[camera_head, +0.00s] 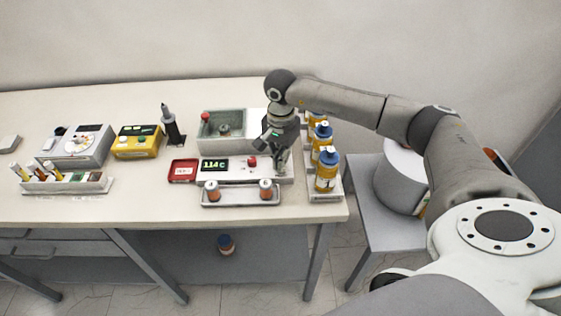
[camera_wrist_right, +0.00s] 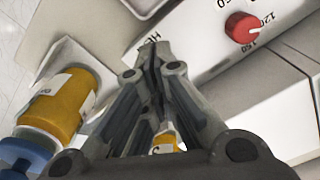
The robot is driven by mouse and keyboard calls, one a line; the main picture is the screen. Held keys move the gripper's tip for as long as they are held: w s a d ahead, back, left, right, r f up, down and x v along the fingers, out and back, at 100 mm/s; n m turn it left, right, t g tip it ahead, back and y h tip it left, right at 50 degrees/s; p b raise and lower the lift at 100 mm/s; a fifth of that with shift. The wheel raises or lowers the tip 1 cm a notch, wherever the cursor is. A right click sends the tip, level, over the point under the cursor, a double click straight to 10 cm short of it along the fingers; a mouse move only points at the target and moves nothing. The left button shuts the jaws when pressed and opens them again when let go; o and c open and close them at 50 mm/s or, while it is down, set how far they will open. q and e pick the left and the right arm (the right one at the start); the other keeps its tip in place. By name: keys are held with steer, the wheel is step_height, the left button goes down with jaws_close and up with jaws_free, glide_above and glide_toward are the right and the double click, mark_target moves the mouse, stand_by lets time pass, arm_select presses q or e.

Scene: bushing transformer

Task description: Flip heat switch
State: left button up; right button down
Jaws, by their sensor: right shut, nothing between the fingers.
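The white heater unit (camera_head: 235,169) stands near the front of the table. It has a lit green display (camera_head: 215,164) and a red knob (camera_head: 252,162). The red knob also shows in the right wrist view (camera_wrist_right: 242,27), with numbers around it. My right gripper (camera_head: 281,170) points down at the right end of the unit's front panel. In the right wrist view its fingertips (camera_wrist_right: 153,62) are shut and empty, over the panel beside printed letters starting "HE". The heat switch is hidden behind the fingers; I cannot tell its position or whether they touch it. My left gripper is out of view.
Orange bottles with blue caps (camera_head: 326,170) stand in a rack close right of the gripper; one shows large in the wrist view (camera_wrist_right: 60,105). A tray (camera_head: 240,194) with two small bottles lies in front. A yellow device (camera_head: 137,141) stands left.

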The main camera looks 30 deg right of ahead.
steer(key=shift+r+p, duration=1.15)
steer(key=shift+r, duration=1.5)
steer(key=shift+a+f, duration=0.1)
